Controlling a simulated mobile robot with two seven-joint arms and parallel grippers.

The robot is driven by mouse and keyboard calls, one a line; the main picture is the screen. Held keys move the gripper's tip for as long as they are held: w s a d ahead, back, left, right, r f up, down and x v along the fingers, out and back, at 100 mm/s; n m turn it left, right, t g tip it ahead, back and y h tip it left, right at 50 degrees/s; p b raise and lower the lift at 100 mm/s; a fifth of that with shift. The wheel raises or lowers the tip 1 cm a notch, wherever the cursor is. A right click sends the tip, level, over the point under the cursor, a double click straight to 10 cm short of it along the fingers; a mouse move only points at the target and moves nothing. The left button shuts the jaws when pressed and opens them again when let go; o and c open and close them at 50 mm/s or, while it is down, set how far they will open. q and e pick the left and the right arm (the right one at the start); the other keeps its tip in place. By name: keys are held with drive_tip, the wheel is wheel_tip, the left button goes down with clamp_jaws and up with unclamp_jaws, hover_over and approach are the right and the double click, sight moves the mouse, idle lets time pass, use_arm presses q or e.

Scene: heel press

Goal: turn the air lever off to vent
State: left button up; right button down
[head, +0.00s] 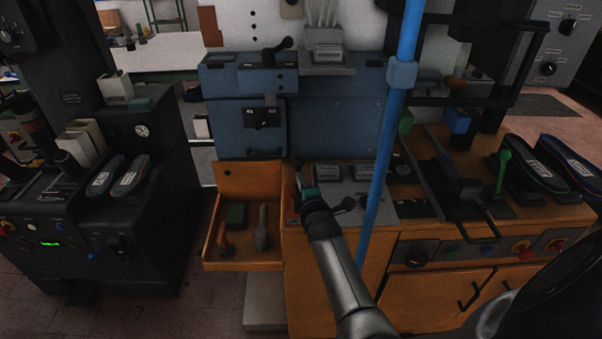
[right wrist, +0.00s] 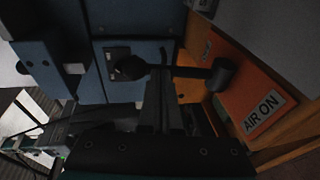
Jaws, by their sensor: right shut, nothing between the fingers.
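My right gripper (head: 299,178) is at the left edge of the grey control plate on the orange bench, below the blue cabinet. In the right wrist view its fingers (right wrist: 160,98) are together, with nothing between them. A black lever with a thick rounded end (right wrist: 222,74) lies across just beyond the fingertips, beside an orange panel. I cannot tell whether the fingers touch it. A white "AIR ON" label (right wrist: 263,112) is on that panel, right of the lever. In the head view the gripper and arm largely hide the lever. My left gripper is not in view.
An open drawer (head: 242,266) with tools juts out left of my right arm. A blue upright pole (head: 378,190) stands just right of it. The blue cabinet (head: 335,125) is behind. Shoes (head: 522,180) and a green-handled lever (head: 502,165) are on the bench at right.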

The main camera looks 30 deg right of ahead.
drive_tip(key=shift+w+d+r+g+y+p, duration=0.2)
drive_tip(key=shift+w+g+p, duration=0.3)
drive_tip(key=shift+p, duration=0.4)
drive_tip(key=shift+w+d+r+g+y+p, duration=0.1)
drive_tip(key=shift+w+d+g+y+p, duration=0.2)
drive_tip(key=shift+g+p, duration=0.45)
drive_tip(key=shift+f, duration=0.1)
drive_tip(key=shift+d, duration=0.1)
wheel_tip(320, 180, up, 20)
drive_tip(key=p, duration=0.4)
drive_tip(key=shift+a, duration=0.2)
